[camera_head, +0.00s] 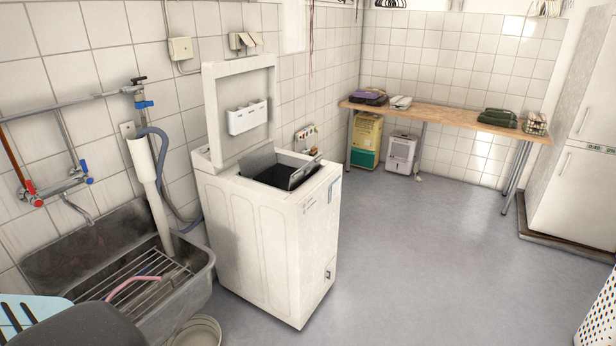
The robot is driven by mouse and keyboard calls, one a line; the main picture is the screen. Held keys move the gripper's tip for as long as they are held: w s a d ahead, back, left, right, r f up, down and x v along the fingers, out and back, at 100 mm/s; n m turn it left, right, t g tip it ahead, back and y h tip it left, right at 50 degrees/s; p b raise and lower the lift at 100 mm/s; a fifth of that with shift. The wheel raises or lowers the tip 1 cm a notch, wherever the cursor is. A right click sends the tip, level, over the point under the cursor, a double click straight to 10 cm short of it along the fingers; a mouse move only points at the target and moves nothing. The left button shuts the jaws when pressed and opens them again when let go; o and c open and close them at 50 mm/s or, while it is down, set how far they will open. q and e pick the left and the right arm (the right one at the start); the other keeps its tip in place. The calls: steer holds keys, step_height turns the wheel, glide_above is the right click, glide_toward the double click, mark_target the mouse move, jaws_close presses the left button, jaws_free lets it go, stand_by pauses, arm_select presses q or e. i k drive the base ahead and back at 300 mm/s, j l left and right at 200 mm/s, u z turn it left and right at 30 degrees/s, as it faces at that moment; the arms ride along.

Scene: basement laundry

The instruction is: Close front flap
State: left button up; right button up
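A white top-loading washing machine (262,240) stands in the middle-left of the head view. Its outer lid (212,115) is raised upright at the back, with a white dispenser (247,117) on its inner side. The top opening is dark inside. A grey front flap (306,173) stands up tilted at the opening's near right side. Another grey flap (257,161) stands raised at the far left side. Neither of my grippers shows in this view, so their state is hidden.
A sink (203,277) with a metal rack is left of the machine, with a round basin (198,331) below. A wooden table (450,118) stands at the back, and a white fridge (575,185) at the right. The grey floor (430,250) right of the machine is clear.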

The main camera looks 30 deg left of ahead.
mark_target(307, 176)
steer(key=u, duration=0.5)
steer(key=i+l+u, duration=0.7)
steer(key=i+l, duration=0.1)
steer(key=l, duration=0.2)
steer(key=i+l+u, duration=0.1)
steer(key=l, duration=0.2)
steer(key=i+l, duration=0.15)
steer(key=l, duration=0.2)
